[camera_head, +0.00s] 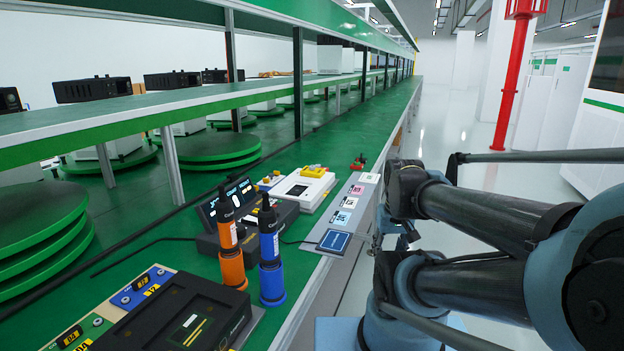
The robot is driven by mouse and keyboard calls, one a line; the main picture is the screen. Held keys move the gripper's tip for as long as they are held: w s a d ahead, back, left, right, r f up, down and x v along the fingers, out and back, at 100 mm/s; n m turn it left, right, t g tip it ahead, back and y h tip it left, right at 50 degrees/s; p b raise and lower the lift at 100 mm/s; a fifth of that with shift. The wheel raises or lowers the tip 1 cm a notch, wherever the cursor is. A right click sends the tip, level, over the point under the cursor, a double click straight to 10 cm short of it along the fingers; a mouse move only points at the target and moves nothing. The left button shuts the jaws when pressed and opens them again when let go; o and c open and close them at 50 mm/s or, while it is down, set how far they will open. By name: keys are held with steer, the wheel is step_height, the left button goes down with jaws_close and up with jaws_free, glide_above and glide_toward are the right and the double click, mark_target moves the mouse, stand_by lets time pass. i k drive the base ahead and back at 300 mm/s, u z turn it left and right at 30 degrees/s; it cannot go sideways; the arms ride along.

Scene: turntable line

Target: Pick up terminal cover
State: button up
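No piece in the head view can be told for certain as the terminal cover. A white device with a dark window (298,190) lies on the green bench and has a yellow piece (313,171) at its far end. A black flat case (180,318) lies at the near left of the bench. My arm fills the right side, its dark links and blue-grey joints beyond the bench's right edge and apart from these things. My gripper cannot be made out; my own arm links may hide it.
An orange-based tool (231,262) and a blue-based tool (271,265) stand upright near the bench edge. A black console (228,205) is behind them. Labelled cards (350,203) line the right edge. Green round turntables (38,225) are at left, under a long shelf (200,97).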

mark_target(318, 173)
steer(key=k, duration=1.05)
steer(key=i, duration=1.55)
steer(key=z, duration=0.5)
